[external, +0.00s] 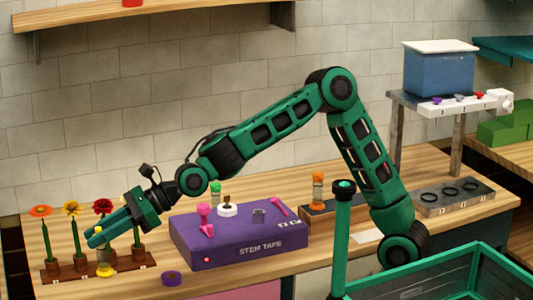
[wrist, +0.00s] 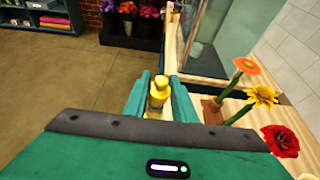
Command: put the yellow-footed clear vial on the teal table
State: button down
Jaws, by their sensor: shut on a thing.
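The yellow-footed clear vial (external: 104,267) is between the fingers of my gripper (external: 98,238) at the left end of the wooden bench, beside the flower rack. Its yellow foot shows below the fingers, and most of its body is hidden by them. In the wrist view the yellow end of the vial (wrist: 158,92) sits between the two teal fingers of my gripper (wrist: 158,100), which is shut on it. A teal surface (external: 505,50) shows at the upper right edge of the external view; I cannot tell whether it is the teal table.
A flower rack (external: 75,273) holds several flowers close to my gripper. A purple stem tape box (external: 238,245) stands right of it, with a purple tape roll (external: 172,278) in front. An orange-topped vial (external: 318,190) stands behind. A green crate (external: 440,280) is at lower right.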

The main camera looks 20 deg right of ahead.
jog(key=shift+s+f, duration=0.15)
jog(key=shift+s, duration=0.1)
jog(key=w+f, duration=1.1)
jog(key=shift+w+d, duration=0.3)
jog(key=shift+w, duration=0.05)
jog(key=c, duration=1.5)
grip_release()
jog(key=shift+f, duration=0.15)
jog(key=shift+o, duration=0.2)
